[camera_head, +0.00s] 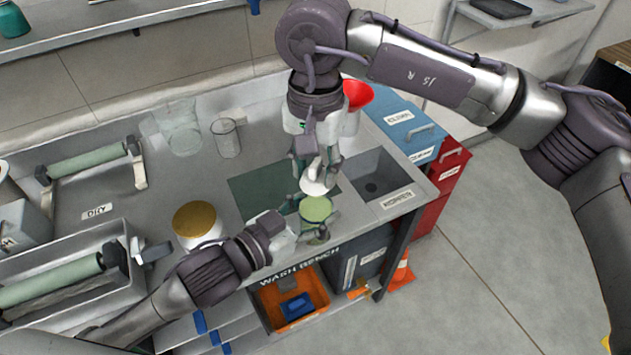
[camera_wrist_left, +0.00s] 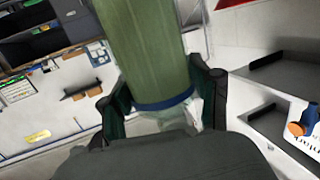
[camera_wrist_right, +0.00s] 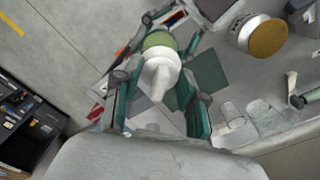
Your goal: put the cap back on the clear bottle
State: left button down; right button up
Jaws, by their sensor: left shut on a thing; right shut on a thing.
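The clear bottle (camera_head: 316,209), filled with green, is held by my left gripper (camera_head: 303,234) over the front edge of the bench. In the left wrist view the bottle (camera_wrist_left: 150,50) stands between the fingers, with a blue band near its lower end. The white cap (camera_head: 315,187) is shut in my right gripper (camera_head: 316,168), just above the bottle's top in the head view. In the right wrist view the cap (camera_wrist_right: 160,74) partly covers the green bottle (camera_wrist_right: 158,40) below it. Whether cap and bottle touch, and the bottle's mouth, cannot be seen.
A white jar with a gold lid (camera_head: 196,220) stands left of the bottle. A dark green mat (camera_head: 262,190) lies behind, with a sink (camera_head: 372,182) to the right. Glass beakers (camera_head: 226,139) stand farther back. A red funnel (camera_head: 357,94) is behind my right gripper.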

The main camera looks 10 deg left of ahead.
jog(key=shift+f, duration=0.15)
jog(key=shift+f, duration=0.8)
jog(key=shift+f, duration=0.55)
jog(key=o, duration=0.8)
jog(key=shift+r, duration=0.1)
notch_tip(320, 180, up, 12)
jog(key=shift+f, duration=0.15)
dwell(0.7)
